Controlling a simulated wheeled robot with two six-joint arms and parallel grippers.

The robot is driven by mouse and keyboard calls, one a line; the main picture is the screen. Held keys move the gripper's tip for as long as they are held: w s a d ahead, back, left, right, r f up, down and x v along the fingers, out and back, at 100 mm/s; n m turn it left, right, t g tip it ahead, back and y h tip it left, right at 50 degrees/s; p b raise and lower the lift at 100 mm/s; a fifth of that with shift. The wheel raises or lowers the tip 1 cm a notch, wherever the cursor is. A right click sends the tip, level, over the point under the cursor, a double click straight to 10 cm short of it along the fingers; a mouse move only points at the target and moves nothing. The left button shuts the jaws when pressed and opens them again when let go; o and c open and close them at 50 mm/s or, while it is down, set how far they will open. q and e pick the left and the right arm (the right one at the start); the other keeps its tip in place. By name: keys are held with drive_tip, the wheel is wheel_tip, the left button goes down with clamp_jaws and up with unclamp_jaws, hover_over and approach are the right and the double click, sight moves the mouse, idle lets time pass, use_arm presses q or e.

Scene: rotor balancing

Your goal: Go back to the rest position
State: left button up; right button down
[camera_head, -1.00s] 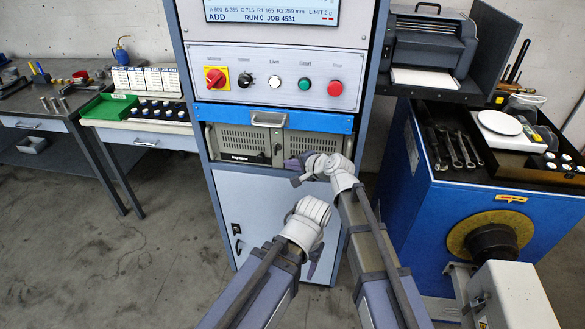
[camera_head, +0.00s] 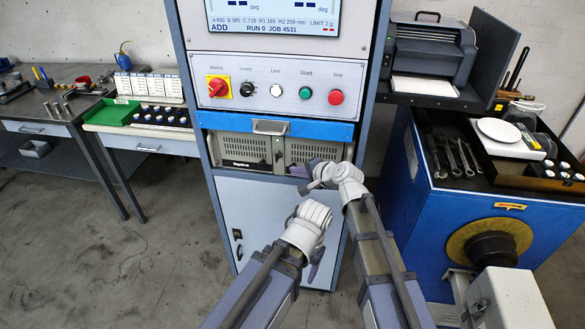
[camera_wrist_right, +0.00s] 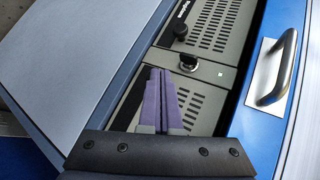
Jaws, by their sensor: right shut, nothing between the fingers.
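My right gripper (camera_head: 307,182) is in front of the grey computer unit in the cabinet, below the blue drawer front. In the right wrist view its two purple fingers (camera_wrist_right: 161,100) lie together, shut, with nothing between them. They appear over the unit's vented front panel, and I see no contact. My left arm comes in from the lower left. Its gripper (camera_head: 316,266) is mostly hidden behind its own wrist, in front of the cabinet's lower door, so its fingers do not show clearly.
The cabinet carries a control panel (camera_head: 272,91) with knobs and buttons, and a blue drawer front with a handle (camera_head: 270,127). A workbench with a green tray (camera_head: 110,113) stands left. A blue machine (camera_head: 460,220) with tools and a scale on top stands close on the right.

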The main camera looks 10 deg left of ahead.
drive_tip(key=s+d+f+n+g+h+p, duration=0.1)
drive_tip(key=s+d+f+n+g+h, duration=0.35)
drive_tip(key=s+d, duration=0.75)
drive_tip(key=s+d+f+n+g+h+p, duration=0.1)
drive_tip(key=s+d+f+n+g+h, duration=0.3)
drive_tip(key=s+d, duration=0.85)
drive_tip(key=s+a+r+n+h+p, duration=0.1)
drive_tip(key=s+a+r+n+p, duration=0.1)
drive_tip(key=a, duration=0.5)
drive_tip(key=shift+r+n+h, duration=0.3)
drive_tip(key=shift+n+h, duration=0.05)
drive_tip(key=shift+n, duration=0.4)
